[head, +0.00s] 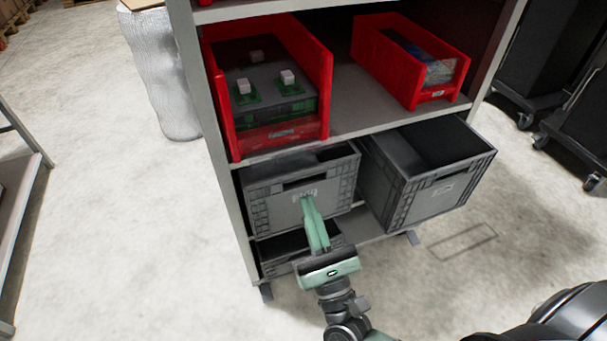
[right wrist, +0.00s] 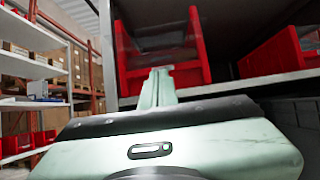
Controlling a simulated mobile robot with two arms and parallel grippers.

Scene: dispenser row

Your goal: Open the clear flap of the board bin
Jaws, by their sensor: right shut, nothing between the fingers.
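The board bin (head: 238,125) is the red bin at the left of the upper shelf. Inside it are green boards with white blocks on top. Its clear flap is hard to make out; a see-through, dark-looking pane seems to lie across the bin's front, apparently down. The fingers also show in the right wrist view (right wrist: 160,72). My left gripper is out of view.
A second red bin (head: 385,62) with packets stands right of the board bin. Below are a left grey crate (head: 270,205), a right grey crate (head: 405,195) jutting out, and a lower grey crate (head: 282,252).

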